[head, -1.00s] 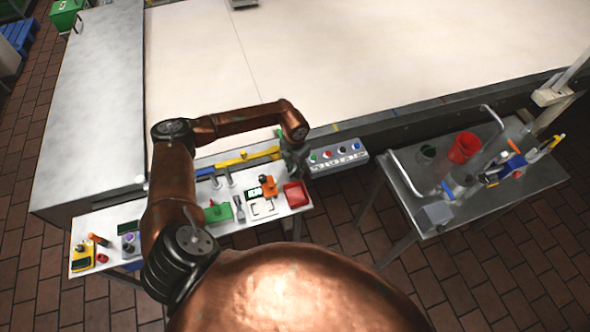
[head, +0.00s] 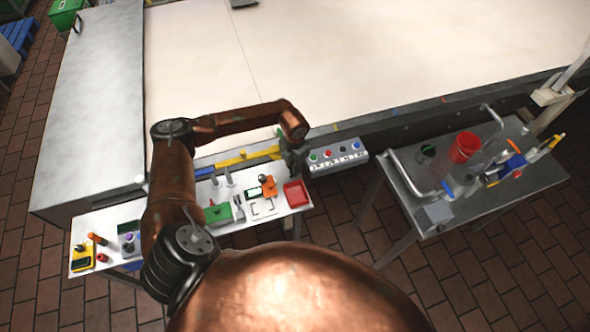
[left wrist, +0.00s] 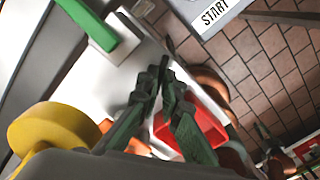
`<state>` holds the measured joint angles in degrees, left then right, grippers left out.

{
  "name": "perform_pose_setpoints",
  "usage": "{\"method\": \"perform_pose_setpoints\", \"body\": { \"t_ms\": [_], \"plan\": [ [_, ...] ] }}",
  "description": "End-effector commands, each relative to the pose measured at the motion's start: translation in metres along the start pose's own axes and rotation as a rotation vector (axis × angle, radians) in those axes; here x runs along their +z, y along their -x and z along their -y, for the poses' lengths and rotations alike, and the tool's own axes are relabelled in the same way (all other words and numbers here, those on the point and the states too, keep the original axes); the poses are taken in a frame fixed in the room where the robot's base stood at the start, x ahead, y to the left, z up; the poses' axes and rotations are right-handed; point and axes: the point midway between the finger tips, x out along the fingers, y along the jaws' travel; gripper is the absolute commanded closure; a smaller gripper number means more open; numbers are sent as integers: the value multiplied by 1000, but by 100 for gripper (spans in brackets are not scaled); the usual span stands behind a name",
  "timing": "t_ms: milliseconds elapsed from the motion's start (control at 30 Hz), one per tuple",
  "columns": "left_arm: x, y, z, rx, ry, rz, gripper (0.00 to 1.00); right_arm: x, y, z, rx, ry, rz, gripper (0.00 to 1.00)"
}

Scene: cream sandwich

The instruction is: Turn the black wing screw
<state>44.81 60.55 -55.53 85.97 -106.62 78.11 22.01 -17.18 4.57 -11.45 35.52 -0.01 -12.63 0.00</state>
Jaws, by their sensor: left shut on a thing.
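My left gripper (head: 291,152) reaches down over the far right end of the small white table, beside the grey control box. In the left wrist view its green fingers (left wrist: 166,78) are closed together at the tips. A small dark piece (left wrist: 169,44) shows just past the fingertips and looks like the black wing screw. The fingers hide most of it, so its angle cannot be told. In the head view the screw is hidden by the gripper. A small dark shape (left wrist: 265,135) beside copper at the lower right of the wrist view may be my right gripper, too small to read.
The white table (head: 215,229) holds a red tray (head: 296,194), a green block (head: 218,213) and several small tools. The control box (head: 338,158) with coloured buttons is close right of the gripper. A metal table (head: 408,210) with a red cup (head: 465,147) stands at right.

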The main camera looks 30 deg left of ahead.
Motion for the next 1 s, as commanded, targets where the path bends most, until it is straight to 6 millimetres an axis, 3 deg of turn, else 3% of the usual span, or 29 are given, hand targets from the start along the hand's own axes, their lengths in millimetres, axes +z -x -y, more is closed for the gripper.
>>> {"method": "perform_pose_setpoints", "body": {
  "t_ms": [700,1000],
  "plan": [
    [1,0,0,0,408,2,100,1,-2,0,0,0,0,77],
    [1,1,-1,0,500,2,100,0,-2,0,0,0,0,77]
  ]
}}
